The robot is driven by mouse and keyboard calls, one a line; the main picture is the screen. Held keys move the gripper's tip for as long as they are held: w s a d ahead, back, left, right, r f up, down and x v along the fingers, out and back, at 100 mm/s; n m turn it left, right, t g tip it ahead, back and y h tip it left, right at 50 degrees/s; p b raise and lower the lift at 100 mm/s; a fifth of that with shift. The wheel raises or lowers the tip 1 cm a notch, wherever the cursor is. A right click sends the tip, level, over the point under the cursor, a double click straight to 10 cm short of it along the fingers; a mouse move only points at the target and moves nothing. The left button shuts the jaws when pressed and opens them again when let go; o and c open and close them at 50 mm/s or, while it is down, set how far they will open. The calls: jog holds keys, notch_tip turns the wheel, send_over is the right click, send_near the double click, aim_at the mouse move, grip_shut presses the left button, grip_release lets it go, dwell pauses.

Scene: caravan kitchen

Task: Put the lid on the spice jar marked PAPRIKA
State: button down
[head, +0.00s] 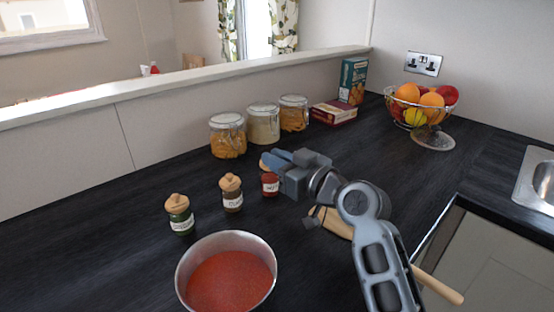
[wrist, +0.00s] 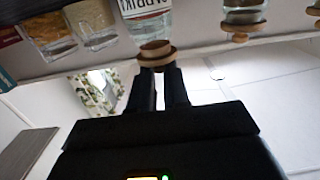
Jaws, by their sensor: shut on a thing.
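The PAPRIKA jar (head: 270,186) is small, with red contents and a white label, and stands upright on the dark worktop at the right end of the row of spice jars. In the wrist view the jar (wrist: 150,24) appears upside down, with part of its label readable. My gripper (head: 271,162) is at the top of this jar, shut on the round wooden lid (wrist: 155,52). The lid (head: 264,165) is mostly hidden by the fingers in the head view. It is at the jar's mouth; I cannot tell whether it is fully seated.
Two lidded spice jars, one green (head: 181,220) and one brown (head: 232,199), stand to the left. A pan of red sauce (head: 186,268) is in front. Storage jars (head: 228,140), boxes (head: 334,114) and a fruit bowl (head: 391,101) stand behind. A wooden utensil (head: 438,286) lies under my arm.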

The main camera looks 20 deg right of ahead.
jog(key=shift+f, duration=0.3)
jog(key=c, duration=1.4)
grip_release()
jog(key=v, duration=1.1)
jog(key=shift+b, duration=0.45)
jog(key=shift+r, duration=0.1)
